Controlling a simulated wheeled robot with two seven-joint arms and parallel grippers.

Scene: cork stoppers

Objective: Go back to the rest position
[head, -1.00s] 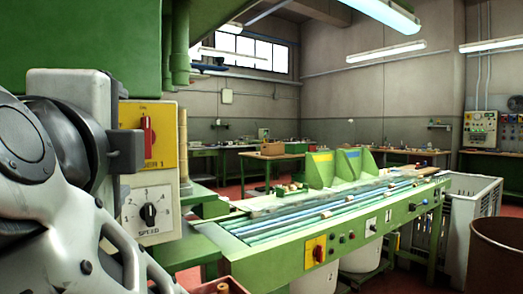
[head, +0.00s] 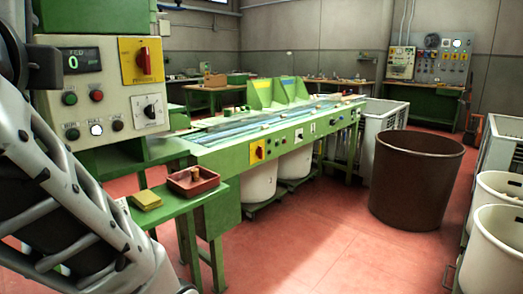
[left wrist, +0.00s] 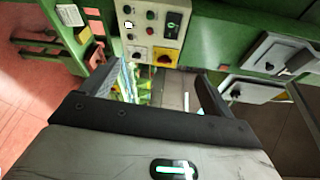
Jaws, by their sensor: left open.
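My left gripper (left wrist: 155,88) is open and empty in the left wrist view, its two dark fingers apart. Beyond it is the grey control panel (left wrist: 150,40), with its yellow plate and red rotary switch (left wrist: 164,58). In the head view my left arm comes in along the left edge, in front of the panel (head: 95,95). The panel's display (head: 78,61) reads 0, and the red switch (head: 143,62) stands on its yellow plate. My right gripper is not in view.
A red tray with corks (head: 193,181) and a yellow pad (head: 146,201) rest on the green side table. The green conveyor (head: 235,158) runs toward the back right. A brown bin (head: 415,180) and white bins (head: 500,235) stand at right. The red floor (head: 310,240) between is clear.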

